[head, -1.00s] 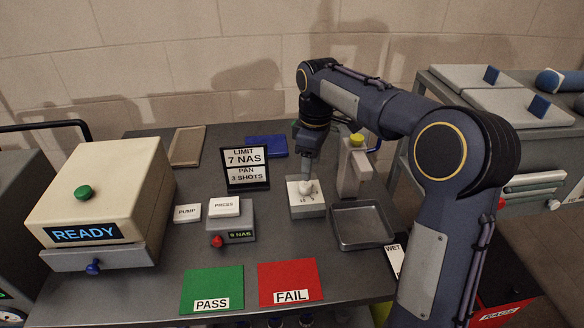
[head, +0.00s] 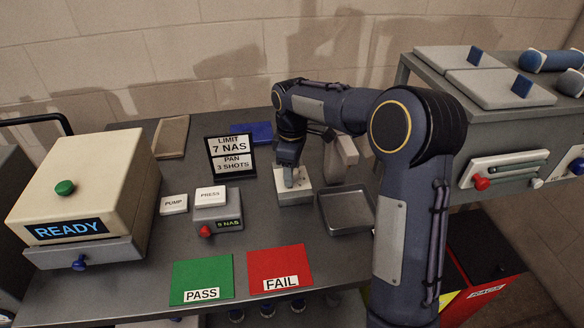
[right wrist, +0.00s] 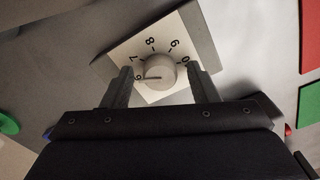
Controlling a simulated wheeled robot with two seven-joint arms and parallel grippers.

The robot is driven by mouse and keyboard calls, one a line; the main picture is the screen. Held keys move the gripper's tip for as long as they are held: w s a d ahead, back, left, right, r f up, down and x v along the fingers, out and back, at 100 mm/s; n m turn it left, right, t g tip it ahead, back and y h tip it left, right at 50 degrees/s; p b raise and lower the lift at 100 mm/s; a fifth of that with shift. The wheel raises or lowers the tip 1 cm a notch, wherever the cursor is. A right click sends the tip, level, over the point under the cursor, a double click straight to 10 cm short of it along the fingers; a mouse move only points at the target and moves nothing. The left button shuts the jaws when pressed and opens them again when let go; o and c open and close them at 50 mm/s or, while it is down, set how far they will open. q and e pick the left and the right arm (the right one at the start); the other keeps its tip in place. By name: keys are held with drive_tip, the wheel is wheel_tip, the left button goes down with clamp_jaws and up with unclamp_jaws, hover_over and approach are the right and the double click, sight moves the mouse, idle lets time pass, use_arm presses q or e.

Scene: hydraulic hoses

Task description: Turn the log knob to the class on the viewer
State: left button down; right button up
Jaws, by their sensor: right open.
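The log knob (right wrist: 160,74) is a round grey dial on a white plate (right wrist: 118,52) numbered from 6 upward. In the right wrist view its pointer line aims left, toward the 6. My right gripper (right wrist: 162,82) is open, with one finger on each side of the knob; contact is unclear. In the head view the right gripper (head: 291,178) points down over the log box (head: 295,198) and mostly hides the knob. The viewer (head: 212,212) is a grey box with a PRESS top, a red knob and a small display (head: 229,223) that seems to read 9 NAS. My left gripper is out of view.
A LIMIT 7 NAS sign (head: 230,157) stands behind the viewer. A metal pan (head: 346,210) sits right of the log box. Green PASS (head: 202,278) and red FAIL (head: 280,267) mats lie in front. A cream READY machine (head: 85,190) stands left.

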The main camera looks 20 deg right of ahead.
drive_tip(key=c, duration=1)
